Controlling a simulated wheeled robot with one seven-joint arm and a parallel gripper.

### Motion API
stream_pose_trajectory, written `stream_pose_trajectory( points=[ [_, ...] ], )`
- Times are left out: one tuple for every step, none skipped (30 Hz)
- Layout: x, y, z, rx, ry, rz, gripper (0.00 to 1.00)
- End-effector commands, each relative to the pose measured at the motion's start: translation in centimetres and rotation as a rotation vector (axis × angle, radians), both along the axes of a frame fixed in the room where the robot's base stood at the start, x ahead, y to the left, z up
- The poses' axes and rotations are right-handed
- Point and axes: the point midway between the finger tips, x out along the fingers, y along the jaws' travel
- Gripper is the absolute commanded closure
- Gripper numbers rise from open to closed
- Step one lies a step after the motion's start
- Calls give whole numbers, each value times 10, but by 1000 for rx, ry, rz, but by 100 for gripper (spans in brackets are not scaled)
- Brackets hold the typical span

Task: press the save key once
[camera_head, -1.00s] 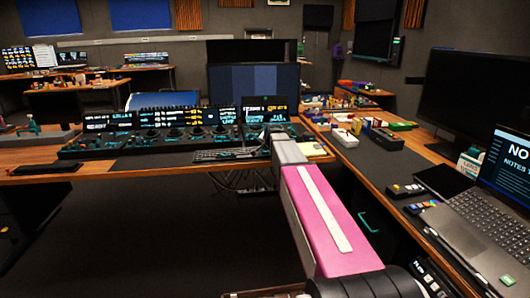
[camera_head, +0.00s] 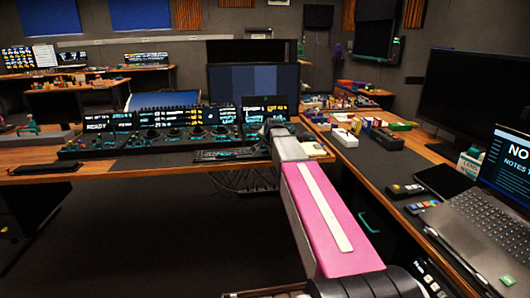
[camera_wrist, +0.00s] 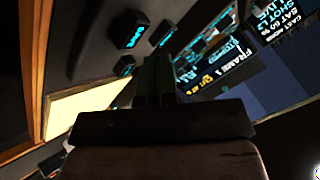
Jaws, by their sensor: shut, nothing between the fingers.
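My gripper (camera_wrist: 155,72) is shut and empty in the wrist view, its dark fingers pointing at the panel. Dark keys with cyan lettering show beyond and left of the fingertips. One key (camera_wrist: 131,32) is at top centre-left and another (camera_wrist: 124,67) is nearer the fingers. Their lettering is too blurred and tilted to tell which is the save key. I cannot tell whether the fingertips touch a key. In the head view the console panel (camera_head: 110,146) is on the desk, and my arm covers its right end and my fingers.
Lit screens (camera_head: 265,110) stand along the back of the console. A keyboard (camera_head: 215,155) lies in front of it. A pale yellow pad (camera_wrist: 75,112) lies left of my gripper in the wrist view. The right desk holds a laptop (camera_head: 480,225) and small items.

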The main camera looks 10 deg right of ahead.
Motion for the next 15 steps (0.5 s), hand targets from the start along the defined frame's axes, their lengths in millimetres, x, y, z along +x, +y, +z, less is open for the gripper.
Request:
stream_pose_trajectory(
  points=[
    [0, 0, 4, 0, -1, 0, 100],
    [0, 0, 6, 0, -1, 0, 100],
    [0, 0, 9, 0, -1, 0, 100],
    [0, 0, 12, 0, -1, 0, 100],
    [0, 0, 14, 0, 0, 0, 100],
    [0, 0, 17, 0, 0, 0, 100],
    [0, 0, 20, 0, 0, 0, 100],
    [0, 0, 23, 0, 0, 0, 100],
    [0, 0, 26, 0, -1, 0, 100],
    [0, 0, 29, 0, -1, 0, 100],
    [0, 0, 32, 0, -1, 0, 100],
    [0, 0, 35, 0, -1, 0, 100],
    [0, 0, 38, 0, -1, 0, 100],
    [0, 0, 40, 0, 0, 0, 100],
    [0, 0, 42, 0, 0, 0, 100]
  ],
)
